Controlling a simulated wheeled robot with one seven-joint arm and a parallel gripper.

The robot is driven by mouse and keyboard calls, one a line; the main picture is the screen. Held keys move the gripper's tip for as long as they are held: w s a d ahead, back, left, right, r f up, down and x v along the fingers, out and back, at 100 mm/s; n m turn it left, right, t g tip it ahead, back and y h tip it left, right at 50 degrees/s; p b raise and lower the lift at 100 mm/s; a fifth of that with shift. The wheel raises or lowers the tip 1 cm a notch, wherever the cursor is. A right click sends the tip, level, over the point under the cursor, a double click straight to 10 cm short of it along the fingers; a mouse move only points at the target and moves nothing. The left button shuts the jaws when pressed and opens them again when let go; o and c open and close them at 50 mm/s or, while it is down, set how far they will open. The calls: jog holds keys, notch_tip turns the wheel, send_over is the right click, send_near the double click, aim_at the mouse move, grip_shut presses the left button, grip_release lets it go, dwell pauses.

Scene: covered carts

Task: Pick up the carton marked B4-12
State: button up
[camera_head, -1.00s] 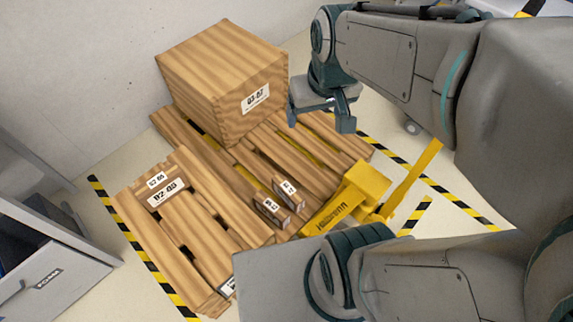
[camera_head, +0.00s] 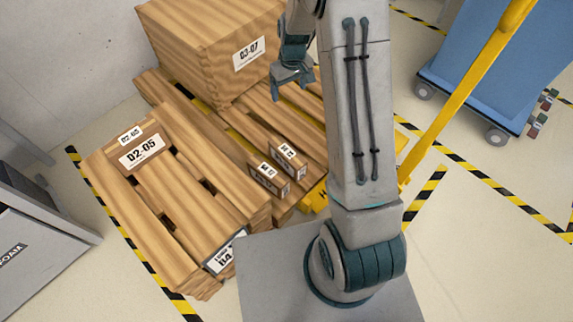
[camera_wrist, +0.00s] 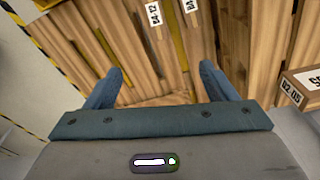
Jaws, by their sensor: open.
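Two small wooden cartons stand side by side on the slatted pallet in the head view, a left one (camera_head: 269,178) and a right one (camera_head: 288,158), each with a small white label. The labels are too small there to tell surely which is B4-12. In the wrist view, the left label at the top (camera_wrist: 154,14) seems to read B4-12; a second label (camera_wrist: 191,6) beside it is cut by the edge. My gripper (camera_head: 293,78) is open and empty, above the pallet near the large crate, apart from both cartons. Its fingers (camera_wrist: 161,72) show spread in the wrist view.
A large wooden crate (camera_head: 215,50) stands behind the cartons. A slatted wooden stack (camera_head: 190,190) labelled D2-05 lies left of them. A yellow handle (camera_head: 465,95) rises at the right, near a blue cart (camera_head: 500,70). A grey cabinet (camera_head: 40,240) is at the left.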

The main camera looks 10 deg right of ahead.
jog(key=n+b, duration=0.1)
jog(key=b, duration=0.5)
send_over(289, 152)
notch_tip(289, 152, down, 21)
jog(key=shift+n+g+h, duration=0.3)
jog(key=shift+n+g, duration=0.2)
notch_tip(289, 152, down, 17)
jog(key=b, duration=0.5)
jog(key=shift+w+a, duration=0.1)
jog(key=shift+w+a+f+b, duration=0.15)
jog(key=shift+f+b, duration=0.6)
jog(key=shift+f, duration=0.75)
jog(key=shift+a+f+b, duration=0.1)
jog(key=shift+f+b, duration=0.6)
jog(key=shift+f, duration=0.8)
jog(key=shift+r, duration=0.15)
jog(key=c, duration=1.6)
